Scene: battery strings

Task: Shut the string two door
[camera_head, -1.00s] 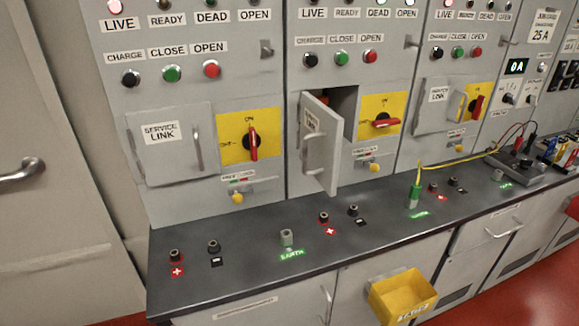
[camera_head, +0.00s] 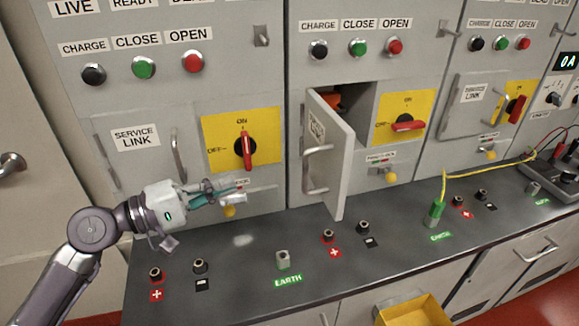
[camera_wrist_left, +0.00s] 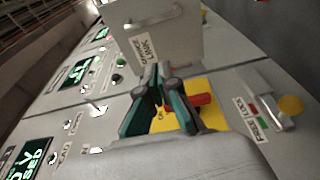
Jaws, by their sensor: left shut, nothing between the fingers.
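The string two door (camera_head: 328,155) is the grey service link door of the middle panel. It stands open, swung outward, with its handle (camera_head: 312,170) facing left and the dark compartment (camera_head: 362,105) showing behind it. My left gripper (camera_head: 240,190) is shut and empty in front of the left panel, below its yellow switch plate. It is left of the open door and apart from it. In the left wrist view its fingers (camera_wrist_left: 162,75) are together before a yellow plate; a service link door (camera_wrist_left: 155,38) shows above them. My right gripper is not in view.
The left panel's service link door (camera_head: 135,165) is shut. The dark counter (camera_head: 215,295) below carries several terminals and an earth post (camera_head: 282,260). A yellow cable (camera_head: 480,170) runs along the right. A yellow bin (camera_head: 412,310) hangs at the counter front.

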